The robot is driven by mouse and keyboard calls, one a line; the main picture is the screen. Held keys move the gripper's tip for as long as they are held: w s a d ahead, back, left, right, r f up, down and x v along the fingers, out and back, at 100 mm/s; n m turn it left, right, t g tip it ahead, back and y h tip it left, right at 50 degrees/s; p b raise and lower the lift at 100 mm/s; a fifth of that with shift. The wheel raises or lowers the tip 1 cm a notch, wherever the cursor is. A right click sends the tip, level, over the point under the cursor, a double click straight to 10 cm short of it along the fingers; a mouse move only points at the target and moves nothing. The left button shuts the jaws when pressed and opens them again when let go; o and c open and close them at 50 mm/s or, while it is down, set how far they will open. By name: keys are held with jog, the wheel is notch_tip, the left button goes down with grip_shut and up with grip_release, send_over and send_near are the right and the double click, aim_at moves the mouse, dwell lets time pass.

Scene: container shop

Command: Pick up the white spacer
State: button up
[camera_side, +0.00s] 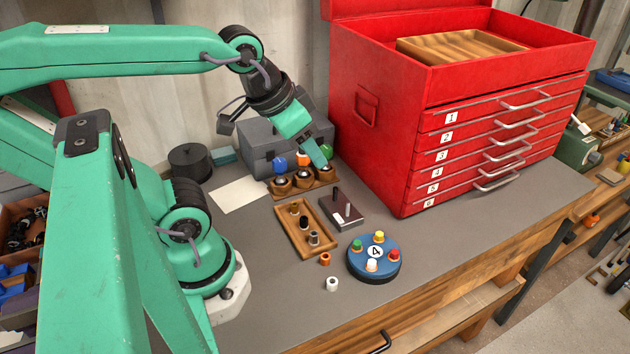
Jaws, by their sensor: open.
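A small white spacer (332,284) stands on the grey bench top near the front edge, with a dark hole in its top. Nothing touches it. My gripper (322,166) is at the far side of the bench, above and beside the wooden holder with coloured balls (303,183). It is well behind the white spacer and apart from it. It is open and I see nothing held in it, though its fingertips are small here.
An orange spacer (325,259) lies just behind the white one. A blue round base (361,271) with coloured pegs stands to the right. A wooden tray (290,237) and a dark block (334,208) lie behind. A red tool chest (390,120) fills the back right.

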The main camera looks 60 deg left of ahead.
jog(key=m+g, duration=0.6)
jog(key=m, duration=1.2)
send_near(333, 289)
jog(key=shift+s+a, duration=0.3)
jog(key=shift+f, duration=1.3)
jog(key=shift+w, duration=0.1)
jog(key=shift+w+f, duration=0.1)
jog(key=shift+f, duration=1.2)
jog(key=shift+w+f, duration=0.15)
jog(key=shift+f, duration=1.15)
